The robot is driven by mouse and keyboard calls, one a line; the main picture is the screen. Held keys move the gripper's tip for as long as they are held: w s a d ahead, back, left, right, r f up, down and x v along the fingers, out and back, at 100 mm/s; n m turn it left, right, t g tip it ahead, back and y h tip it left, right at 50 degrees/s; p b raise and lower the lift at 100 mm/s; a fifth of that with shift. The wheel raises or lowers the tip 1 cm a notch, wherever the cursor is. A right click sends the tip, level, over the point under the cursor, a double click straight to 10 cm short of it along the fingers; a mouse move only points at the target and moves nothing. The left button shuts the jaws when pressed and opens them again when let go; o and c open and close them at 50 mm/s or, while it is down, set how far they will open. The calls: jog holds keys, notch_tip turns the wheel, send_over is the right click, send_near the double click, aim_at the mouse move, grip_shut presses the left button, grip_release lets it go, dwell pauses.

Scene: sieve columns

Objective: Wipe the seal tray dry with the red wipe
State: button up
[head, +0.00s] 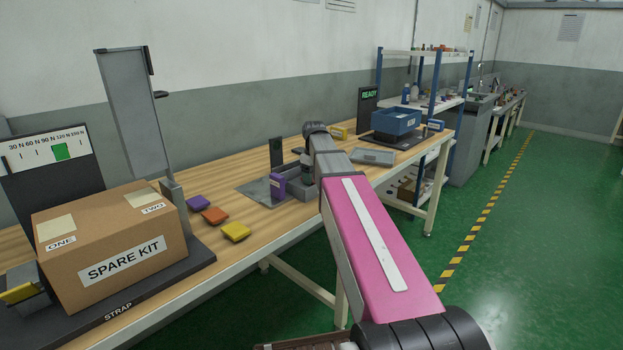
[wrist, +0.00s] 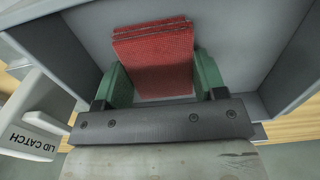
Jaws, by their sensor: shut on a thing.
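The red wipe (wrist: 155,65) shows in the wrist view as a folded, textured stack. It sits between the green fingers of my gripper (wrist: 160,75), which is shut on it. Around and beyond the wipe are the plain grey floor and raised walls of a tray (wrist: 262,30). I cannot tell whether the wipe touches the tray floor. In the head view, my arm reaches over the bench to a grey tray area (head: 299,200) and hides most of the gripper. The wipe does not show there. No wetness is clear in either view.
A white part marked LID CATCH (wrist: 35,125) is close at left in the wrist view. A purple box (head: 277,187) stands by the tray area. Coloured pouches (head: 214,215) and a SPARE KIT carton (head: 110,245) are left. A blue bin (head: 396,121) stands farther right.

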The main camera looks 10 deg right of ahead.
jog(key=shift+w+d, duration=0.25)
jog(key=shift+d, duration=0.1)
jog(key=shift+s+a, duration=0.1)
jog(key=shift+a, duration=0.05)
jog(key=shift+s+a, duration=0.7)
jog(key=shift+a, duration=0.25)
jog(key=shift+s+a, duration=0.65)
jog(key=shift+a, duration=0.25)
jog(key=shift+s+a, duration=0.7)
jog(key=shift+a, duration=0.25)
jog(key=shift+w, duration=0.1)
jog(key=shift+w+d, duration=0.7)
jog(key=shift+d, duration=0.3)
jog(key=shift+w+d, duration=0.65)
jog(key=shift+d, duration=0.3)
jog(key=shift+w+d, duration=0.7)
jog(key=shift+d, duration=0.3)
jog(key=shift+s+a, duration=0.1)
jog(key=shift+a, duration=0.05)
jog(key=shift+s+a, duration=0.5)
jog(key=shift+a, duration=0.2)
jog(key=shift+s+a, duration=0.5)
jog(key=shift+a, duration=0.15)
